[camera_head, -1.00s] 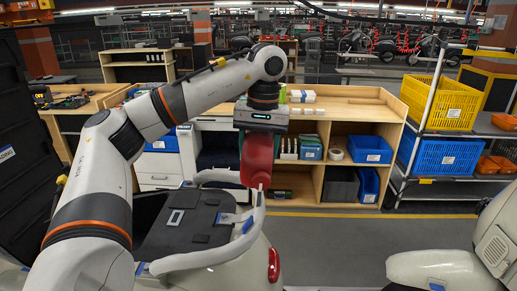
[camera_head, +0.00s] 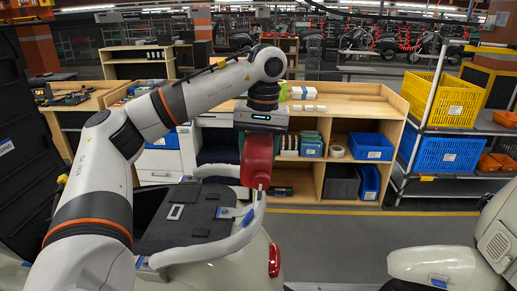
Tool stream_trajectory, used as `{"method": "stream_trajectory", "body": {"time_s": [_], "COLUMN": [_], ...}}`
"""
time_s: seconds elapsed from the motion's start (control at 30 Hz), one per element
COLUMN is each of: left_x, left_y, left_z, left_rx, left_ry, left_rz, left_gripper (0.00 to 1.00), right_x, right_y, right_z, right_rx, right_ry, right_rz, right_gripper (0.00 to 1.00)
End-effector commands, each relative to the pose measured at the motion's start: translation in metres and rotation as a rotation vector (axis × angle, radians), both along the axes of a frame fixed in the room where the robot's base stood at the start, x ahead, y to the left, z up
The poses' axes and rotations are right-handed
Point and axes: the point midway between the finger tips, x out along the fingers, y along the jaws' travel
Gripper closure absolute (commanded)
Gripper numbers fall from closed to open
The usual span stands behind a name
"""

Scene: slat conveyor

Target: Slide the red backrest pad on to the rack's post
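The red backrest pad (camera_head: 257,158) hangs below my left gripper (camera_head: 260,128), which is shut on it; the fingertips are hidden behind the pad. The pad is roughly upright, at the rear end of the pale tubular rack (camera_head: 213,248) on a cream scooter. The pad's lower end is at the rack's post (camera_head: 259,194) in the picture. The pad hides the post's upper part, so I cannot tell whether the post is inside the pad or just behind it. My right gripper is not in view.
A black seat (camera_head: 187,218) lies in front of the rack. A second cream scooter (camera_head: 435,264) stands at right. Behind are a wooden shelf unit (camera_head: 365,108) and a cart with a yellow crate (camera_head: 440,101) and a blue crate (camera_head: 447,154). Grey floor lies between.

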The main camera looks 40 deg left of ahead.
Motion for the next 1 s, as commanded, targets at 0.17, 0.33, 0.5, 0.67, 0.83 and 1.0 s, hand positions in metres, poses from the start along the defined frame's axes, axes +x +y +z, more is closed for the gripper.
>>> {"method": "stream_trajectory", "body": {"time_s": [0.17, 0.33, 0.5, 0.67, 0.83, 1.0], "left_x": [-0.0003, -0.0005, -0.0005, -0.0005, -0.0005, -0.0001], "left_y": [0.0003, 0.0006, 0.0006, 0.0006, 0.0006, 0.0002], "left_z": [-0.0062, -0.0101, -0.0088, -0.0089, -0.0091, -0.0038], "left_rx": [0.0, 0.0, 0.0, -0.001, 0.0, 0.0], "left_ry": [-0.001, -0.001, -0.001, -0.001, 0.0, -0.001], "left_rz": [0.0, 0.0, 0.0, 0.0, 0.0, 0.0], "left_gripper": [0.76, 0.76, 0.41, 0.18, 0.18, 0.18], "right_x": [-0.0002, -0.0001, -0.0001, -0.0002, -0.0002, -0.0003], "right_y": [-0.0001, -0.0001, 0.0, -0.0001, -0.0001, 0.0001], "right_z": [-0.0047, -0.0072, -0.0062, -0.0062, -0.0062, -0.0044], "right_rx": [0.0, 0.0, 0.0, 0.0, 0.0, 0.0], "right_ry": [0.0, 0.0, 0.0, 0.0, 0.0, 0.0], "right_rz": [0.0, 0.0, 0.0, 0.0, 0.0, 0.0], "right_gripper": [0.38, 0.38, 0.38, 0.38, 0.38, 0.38]}}
